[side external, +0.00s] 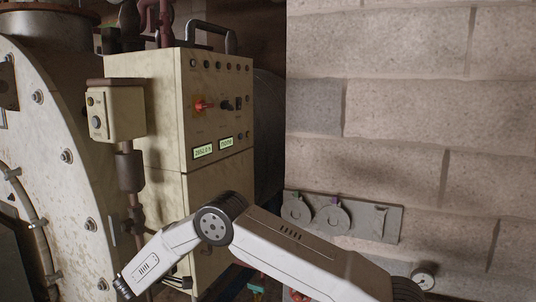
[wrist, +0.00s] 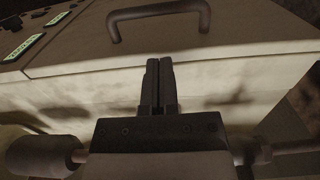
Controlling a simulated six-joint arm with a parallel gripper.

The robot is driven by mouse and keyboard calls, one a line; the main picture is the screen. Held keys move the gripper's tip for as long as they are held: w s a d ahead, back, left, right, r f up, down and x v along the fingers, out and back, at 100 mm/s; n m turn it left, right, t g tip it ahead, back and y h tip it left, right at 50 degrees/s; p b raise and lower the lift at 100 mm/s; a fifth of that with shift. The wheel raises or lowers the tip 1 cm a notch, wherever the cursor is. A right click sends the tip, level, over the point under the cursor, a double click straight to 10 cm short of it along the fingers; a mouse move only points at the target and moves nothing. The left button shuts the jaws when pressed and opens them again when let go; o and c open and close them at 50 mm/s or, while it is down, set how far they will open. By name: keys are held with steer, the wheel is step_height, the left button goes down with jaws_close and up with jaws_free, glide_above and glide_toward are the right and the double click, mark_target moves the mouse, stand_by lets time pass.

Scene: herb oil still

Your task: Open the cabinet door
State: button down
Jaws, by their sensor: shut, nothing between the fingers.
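The cream cabinet (side external: 216,160) stands at centre left in the side view, with a control panel above a seam and a plain lower section. A dark bar handle (wrist: 158,18) shows at the top of the wrist view, fixed to a pale panel above a seam. My gripper (wrist: 159,63) is in the middle of the wrist view, its dark fingers together and empty. The fingertips point toward the handle and appear apart from it, below it in the picture. In the side view my arm crosses the lower front of the cabinet and the fingers cannot be made out.
Lit green displays (side external: 202,152) and knobs are on the cabinet front. A grey plate with round fittings (side external: 355,217) is on the block wall to the right.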

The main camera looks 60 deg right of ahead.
steer(key=d, duration=0.7)
steer(key=shift+s, duration=0.15)
steer(key=shift+s, duration=0.25)
steer(key=s+d+n+t, duration=0.2)
steer(key=s+d, duration=0.2)
steer(key=s, duration=0.7)
steer(key=s+d+n+t, duration=0.1)
steer(key=s+d+t, duration=0.3)
steer(key=s, duration=0.7)
steer(key=s+d+g, duration=0.1)
steer(key=s+d, duration=0.9)
steer(key=d, duration=0.4)
steer(key=shift+s+d, duration=0.25)
steer(key=shift+d, duration=0.1)
steer(key=shift+a+r+y, duration=0.1)
steer(key=shift+a+y, duration=0.1)
steer(key=shift+y, duration=0.1)
